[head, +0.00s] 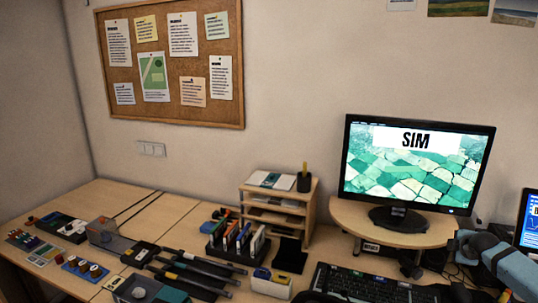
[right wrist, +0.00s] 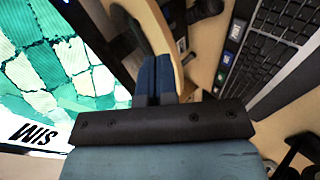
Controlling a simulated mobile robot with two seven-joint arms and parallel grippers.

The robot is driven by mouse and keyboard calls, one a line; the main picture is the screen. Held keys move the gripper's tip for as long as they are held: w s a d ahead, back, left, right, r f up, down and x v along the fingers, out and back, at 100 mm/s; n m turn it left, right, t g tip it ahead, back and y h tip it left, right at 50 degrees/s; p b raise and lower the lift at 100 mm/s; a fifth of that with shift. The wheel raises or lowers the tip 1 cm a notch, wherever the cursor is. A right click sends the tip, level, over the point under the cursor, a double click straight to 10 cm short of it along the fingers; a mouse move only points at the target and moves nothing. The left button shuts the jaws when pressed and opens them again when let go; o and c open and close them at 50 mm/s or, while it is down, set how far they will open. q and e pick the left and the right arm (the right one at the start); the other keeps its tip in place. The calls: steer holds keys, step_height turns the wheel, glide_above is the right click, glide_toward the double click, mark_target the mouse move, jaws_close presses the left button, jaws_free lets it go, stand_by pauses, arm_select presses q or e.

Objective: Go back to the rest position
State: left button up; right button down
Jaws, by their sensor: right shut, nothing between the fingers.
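My right gripper (right wrist: 156,78) shows in the right wrist view with its two blue fingers together and nothing between them. In the head view, blue and grey parts of my right arm reach in at the right edge, in front of the monitor stand and beside a second screen. The fingertips are hard to make out there. The monitor (head: 416,165) stands on a small round-edged wooden stand (head: 365,221). In the right wrist view, the monitor screen (right wrist: 60,60) is to the left of the fingers and the keyboard (right wrist: 285,40) is to the right. My left gripper is not in view.
The keyboard (head: 365,287) lies at the front of the desk. A wooden shelf organizer (head: 276,205) stands left of the monitor. Several tools, small boxes and electronic parts crowd the left half of the desk. A second screen (head: 529,220) is at the right edge.

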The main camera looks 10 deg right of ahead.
steer(key=s+a+f+y, duration=0.3)
steer(key=s+a+f, duration=1.15)
steer(key=a, duration=0.25)
steer(key=s+a+f+y, duration=0.3)
steer(key=s+a+y, duration=0.1)
steer(key=s+a, duration=1.15)
steer(key=s+a+f+m+t, duration=0.15)
steer(key=a+m, duration=0.65)
steer(key=a, duration=1.3)
step_height(320, 180, up, 8)
steer(key=p, duration=0.7)
steer(key=shift+d+f+m, duration=0.15)
steer(key=shift+f+m, duration=0.1)
steer(key=shift+m, duration=0.05)
